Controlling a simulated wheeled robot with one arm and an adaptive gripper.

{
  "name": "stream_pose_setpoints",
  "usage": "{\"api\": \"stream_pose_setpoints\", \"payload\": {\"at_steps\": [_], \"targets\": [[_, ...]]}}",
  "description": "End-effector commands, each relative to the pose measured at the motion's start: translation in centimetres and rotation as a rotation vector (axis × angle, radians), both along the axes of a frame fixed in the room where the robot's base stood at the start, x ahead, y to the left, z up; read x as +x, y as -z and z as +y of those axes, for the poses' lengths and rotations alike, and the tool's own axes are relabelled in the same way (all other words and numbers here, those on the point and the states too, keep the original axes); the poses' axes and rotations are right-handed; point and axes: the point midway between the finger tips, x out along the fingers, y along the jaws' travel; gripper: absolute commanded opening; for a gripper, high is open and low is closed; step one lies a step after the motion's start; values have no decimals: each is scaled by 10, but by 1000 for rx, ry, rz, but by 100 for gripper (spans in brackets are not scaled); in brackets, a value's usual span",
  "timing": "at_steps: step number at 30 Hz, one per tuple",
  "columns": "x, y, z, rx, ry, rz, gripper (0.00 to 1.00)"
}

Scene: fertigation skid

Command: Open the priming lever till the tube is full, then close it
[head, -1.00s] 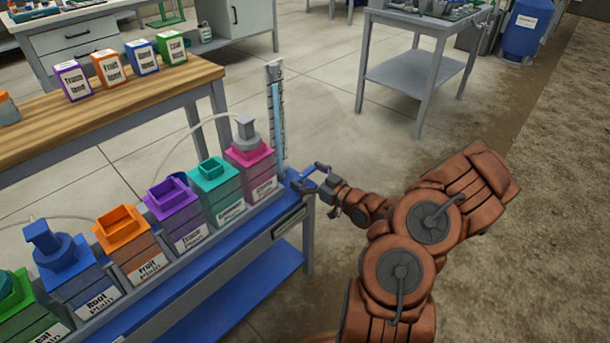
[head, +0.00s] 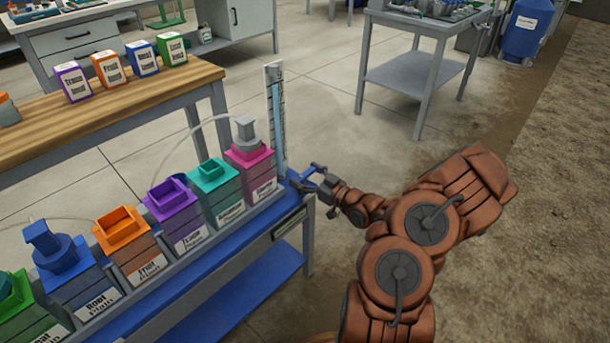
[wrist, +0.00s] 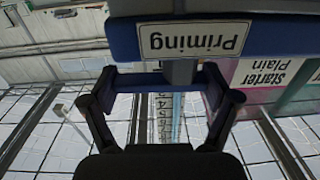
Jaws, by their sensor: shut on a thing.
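The clear upright tube (head: 279,125) stands at the right end of the blue bench and shows pale blue over most of its height. Its exact level is hard to read. It also shows in the wrist view (wrist: 176,115), between my fingers. My gripper (head: 305,181) is at the bench's right end, just right of the tube's foot. In the wrist view my gripper (wrist: 160,82) is shut on a blue bar, apparently the priming lever (wrist: 160,80), below an upside-down "Priming" label (wrist: 193,40). In the head view my fingers mostly hide the lever.
The pink-capped Starter jug (head: 249,170) stands left of the tube. Several other coloured jugs line the blue bench (head: 235,290). A wooden table (head: 110,110) with small cartons is behind. Open floor lies right of the bench.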

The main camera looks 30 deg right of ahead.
Motion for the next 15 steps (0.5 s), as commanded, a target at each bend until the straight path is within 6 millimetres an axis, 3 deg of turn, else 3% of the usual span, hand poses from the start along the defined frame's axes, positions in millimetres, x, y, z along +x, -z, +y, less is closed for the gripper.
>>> {"api": "stream_pose_setpoints", "payload": {"at_steps": [15], "targets": [[1,-3,1,-3,-94,0,52]]}}
